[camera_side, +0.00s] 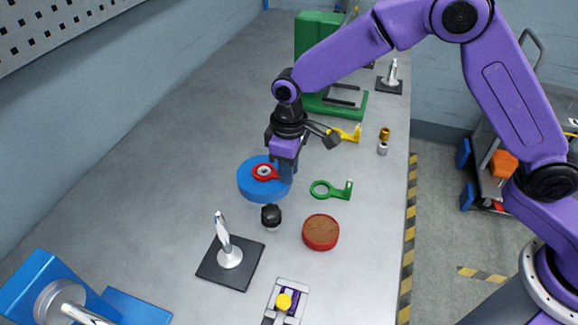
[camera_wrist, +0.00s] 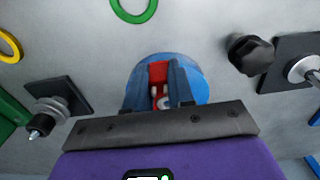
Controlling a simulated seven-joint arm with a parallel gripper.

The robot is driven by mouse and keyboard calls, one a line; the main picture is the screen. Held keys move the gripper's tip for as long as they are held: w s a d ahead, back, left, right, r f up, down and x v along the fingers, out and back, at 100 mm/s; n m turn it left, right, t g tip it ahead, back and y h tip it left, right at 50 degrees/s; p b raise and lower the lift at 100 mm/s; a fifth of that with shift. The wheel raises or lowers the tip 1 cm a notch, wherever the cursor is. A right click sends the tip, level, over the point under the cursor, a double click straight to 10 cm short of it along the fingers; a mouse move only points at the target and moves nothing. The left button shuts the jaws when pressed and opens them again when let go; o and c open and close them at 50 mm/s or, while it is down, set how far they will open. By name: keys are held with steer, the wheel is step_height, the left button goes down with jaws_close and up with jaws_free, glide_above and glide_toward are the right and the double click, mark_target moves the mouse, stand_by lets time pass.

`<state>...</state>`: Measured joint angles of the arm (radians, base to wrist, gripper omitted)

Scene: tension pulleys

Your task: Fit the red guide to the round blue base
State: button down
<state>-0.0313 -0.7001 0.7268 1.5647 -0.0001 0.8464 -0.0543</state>
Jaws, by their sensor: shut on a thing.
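The round blue base (camera_side: 252,190) lies flat on the grey table in the side view and shows behind the fingers in the wrist view (camera_wrist: 199,84). My gripper (camera_side: 287,177) points down at the right part of the base. In the wrist view my gripper (camera_wrist: 160,80) is shut on the red guide (camera_wrist: 158,72), which sits between the blue fingers. In the side view the guide's ring (camera_side: 265,179) lies over the middle of the base, with a pale centre inside it. I cannot tell whether the guide touches the base. The fingers partly hide the guide.
A green guide (camera_side: 319,189) and a yellow guide (camera_side: 345,133) lie nearby. A black knob (camera_side: 271,215), a red round tub (camera_side: 321,233) and a silver piece on a black plate (camera_side: 229,257) stand in front. A green machine (camera_side: 318,40) stands behind.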

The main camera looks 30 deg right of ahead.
steer(key=shift+f, duration=0.15)
steer(key=c, duration=0.9)
jaws_free()
step_height(320, 180, up, 18)
steer(key=shift+f, duration=0.25)
steer(key=s+d+f+n, duration=0.1)
steer(key=s+d+f, duration=0.1)
steer(key=s+d, duration=0.6)
steer(key=s+d+f+n, duration=0.1)
steer(key=s+d+f, duration=0.1)
steer(key=s+d, duration=0.6)
steer(key=s+d+f+n, duration=0.1)
steer(key=s+d+f, duration=0.1)
steer(key=s+d, duration=0.6)
steer(key=shift+s+f+n, duration=0.15)
steer(key=shift+s, duration=1.2)
steer(key=shift+s+f+n, duration=0.15)
steer(key=shift+s, duration=1.15)
